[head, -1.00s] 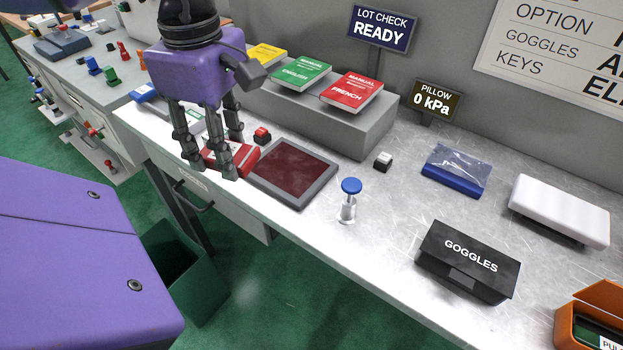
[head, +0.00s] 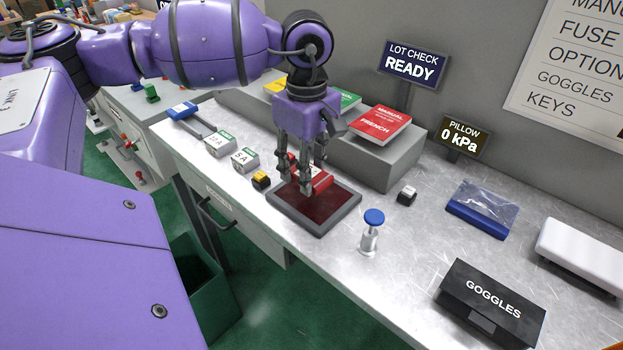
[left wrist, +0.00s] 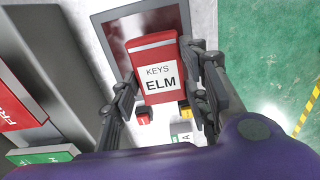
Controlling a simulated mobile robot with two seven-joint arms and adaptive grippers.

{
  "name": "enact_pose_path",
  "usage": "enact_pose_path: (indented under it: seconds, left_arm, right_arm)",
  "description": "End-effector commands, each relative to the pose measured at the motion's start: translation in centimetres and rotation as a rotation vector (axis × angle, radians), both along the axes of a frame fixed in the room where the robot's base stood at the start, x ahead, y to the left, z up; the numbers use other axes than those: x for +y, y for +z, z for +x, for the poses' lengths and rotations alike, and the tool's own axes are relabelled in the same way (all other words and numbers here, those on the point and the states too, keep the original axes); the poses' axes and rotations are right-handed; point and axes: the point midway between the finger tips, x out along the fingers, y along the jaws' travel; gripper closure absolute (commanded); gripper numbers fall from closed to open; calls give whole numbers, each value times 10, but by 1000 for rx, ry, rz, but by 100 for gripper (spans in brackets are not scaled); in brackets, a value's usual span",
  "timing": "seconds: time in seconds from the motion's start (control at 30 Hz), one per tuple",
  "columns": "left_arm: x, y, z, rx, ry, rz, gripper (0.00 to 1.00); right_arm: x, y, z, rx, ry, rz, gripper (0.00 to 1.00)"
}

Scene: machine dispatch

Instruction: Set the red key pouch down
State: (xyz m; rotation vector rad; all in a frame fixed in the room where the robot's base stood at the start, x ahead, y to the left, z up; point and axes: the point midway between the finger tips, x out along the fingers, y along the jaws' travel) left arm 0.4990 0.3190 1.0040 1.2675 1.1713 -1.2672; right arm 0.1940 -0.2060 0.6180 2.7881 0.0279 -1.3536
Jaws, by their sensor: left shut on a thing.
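The red key pouch (head: 322,181) is between the fingers of my left gripper (head: 301,183), which is shut on it. In the left wrist view the pouch (left wrist: 154,62) shows a white label reading "KEYS ELM", with a finger on either side. The pouch is over the back left part of a dark red pad with a grey frame (head: 312,212). I cannot tell whether it touches the pad or hangs just above it. The fingers hide part of the pouch in the head view. My right gripper is out of view.
Two small fuse boxes (head: 245,159) and a yellow-topped button (head: 261,180) stand left of the pad. A white-topped button (head: 407,195), a blue-topped plunger (head: 371,232) and a black goggles box (head: 490,303) are to its right. A grey manual shelf (head: 372,160) rises behind.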

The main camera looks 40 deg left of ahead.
Motion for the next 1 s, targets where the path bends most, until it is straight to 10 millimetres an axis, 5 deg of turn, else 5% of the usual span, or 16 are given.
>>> enact_pose_path:
  seconds: [0.5,0.93,0.97,1.0]
  left_arm:
    - [2,-48,16,-1,1,-1,84]
    - [2,-56,16,-1,2,-2,84]
    - [2,-55,16,-1,2,-2,54]
    - [2,-54,16,-2,2,-2,49]
  right_arm:
    - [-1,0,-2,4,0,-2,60]
    - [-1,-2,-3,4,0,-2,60]
    - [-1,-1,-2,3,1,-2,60]
    - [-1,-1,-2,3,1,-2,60]
